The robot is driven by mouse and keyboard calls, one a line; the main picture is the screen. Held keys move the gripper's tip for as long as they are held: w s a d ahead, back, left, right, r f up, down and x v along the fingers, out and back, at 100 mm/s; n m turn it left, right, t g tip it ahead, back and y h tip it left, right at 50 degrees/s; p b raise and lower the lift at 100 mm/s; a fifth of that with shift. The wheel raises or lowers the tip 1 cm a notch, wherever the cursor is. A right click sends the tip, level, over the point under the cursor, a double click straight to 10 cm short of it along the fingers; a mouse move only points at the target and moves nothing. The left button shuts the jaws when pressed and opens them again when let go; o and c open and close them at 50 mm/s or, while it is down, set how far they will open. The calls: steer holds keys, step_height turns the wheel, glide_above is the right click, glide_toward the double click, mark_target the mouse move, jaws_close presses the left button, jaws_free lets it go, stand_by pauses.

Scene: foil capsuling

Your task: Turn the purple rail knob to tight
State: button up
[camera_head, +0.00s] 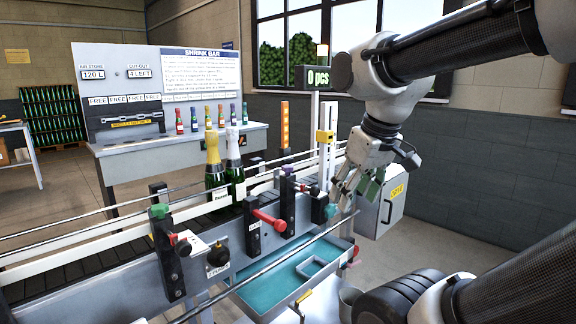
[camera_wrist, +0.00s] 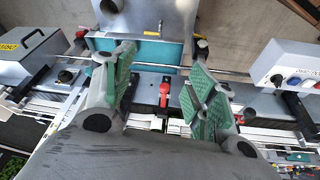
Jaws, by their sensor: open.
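The purple rail knob (camera_head: 288,169) sits on top of a dark upright bracket (camera_head: 285,205) on the near side of the conveyor in the head view. I cannot tell whether it is tight or loose. My gripper (camera_head: 352,192) is to the right of the knob, pointing down and apart from it. In the wrist view my gripper (camera_wrist: 160,92) is open, its green-padded fingers wide apart with nothing held. A red handle (camera_wrist: 164,95) shows below, between the fingers. I cannot make out the purple knob in the wrist view.
A green knob (camera_head: 159,211) tops another bracket at left. A red handle (camera_head: 267,219) projects between them. Two bottles (camera_head: 225,180) stand on the conveyor behind the rail. A teal tray (camera_head: 265,275) lies in front. A grey box (camera_head: 381,205) is at right.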

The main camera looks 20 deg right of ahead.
steer(key=w+r+n+g, duration=0.1)
steer(key=w+r+n, duration=0.5)
steer(key=w, duration=0.7)
steer(key=n+g, duration=0.3)
steer(key=n, duration=0.5)
glide_above(288, 166)
step_height(288, 166, down, 4)
steer(key=shift+s+r, duration=0.1)
steer(key=shift+r, duration=0.05)
steer(key=shift+f, duration=0.35)
step_height(288, 166, down, 7)
steer(key=shift+f, duration=0.1)
steer(key=c, duration=1)
